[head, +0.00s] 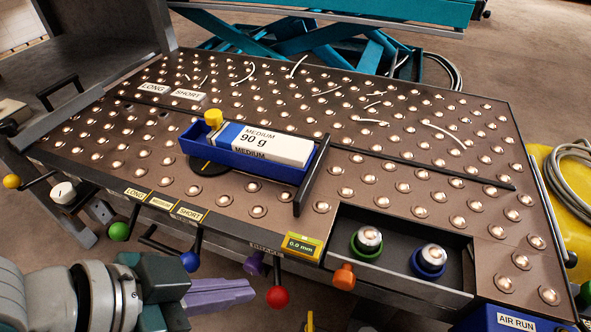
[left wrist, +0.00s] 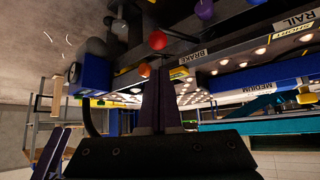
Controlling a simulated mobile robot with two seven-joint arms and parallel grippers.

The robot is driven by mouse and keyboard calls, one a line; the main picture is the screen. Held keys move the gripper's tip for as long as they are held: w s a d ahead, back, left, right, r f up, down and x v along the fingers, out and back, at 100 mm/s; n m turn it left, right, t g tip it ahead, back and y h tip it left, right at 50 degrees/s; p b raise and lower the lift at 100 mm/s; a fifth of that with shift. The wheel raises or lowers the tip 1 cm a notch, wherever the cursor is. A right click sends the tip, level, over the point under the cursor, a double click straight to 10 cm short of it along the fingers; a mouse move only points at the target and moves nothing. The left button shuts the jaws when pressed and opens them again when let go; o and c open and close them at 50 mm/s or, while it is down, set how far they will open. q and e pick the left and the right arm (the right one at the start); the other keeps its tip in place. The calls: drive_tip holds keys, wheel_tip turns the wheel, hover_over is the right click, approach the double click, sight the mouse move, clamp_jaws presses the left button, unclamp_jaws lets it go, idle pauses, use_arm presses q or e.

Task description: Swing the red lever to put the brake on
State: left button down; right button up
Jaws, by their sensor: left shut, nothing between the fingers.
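The red lever has a red ball knob (head: 278,297) on a dark rod hanging from the table's front edge, below the BRAKE label (head: 266,248). In the left wrist view the red knob (left wrist: 157,40) is just beyond the fingertips, and the BRAKE label (left wrist: 193,57) shows beside it. My left gripper (head: 252,288) has purple fingers closed together and empty. They point right at the red knob, with a small gap in the head view. The closed fingers also show in the left wrist view (left wrist: 160,74). My right gripper is not in view.
A purple knob (head: 255,263) is just left of the red one, and a blue knob (head: 190,261) and a green knob (head: 119,231) are farther left. An orange knob (head: 344,277) is to the right. A blue tray (head: 250,165) with a ream stands on the ball table.

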sight(285, 290)
use_arm(q)
drive_tip(key=shift+d+f, duration=0.1)
drive_tip(key=shift+d, duration=0.05)
drive_tip(key=b+x, duration=0.6)
drive_tip(key=x, duration=0.2)
drive_tip(key=shift+w+d+f, duration=0.1)
drive_tip(key=shift+f, duration=0.25)
drive_tip(key=shift+w+d+f+b, duration=0.3)
drive_tip(key=shift+d+f+b, duration=0.05)
drive_tip(key=shift+b, duration=0.2)
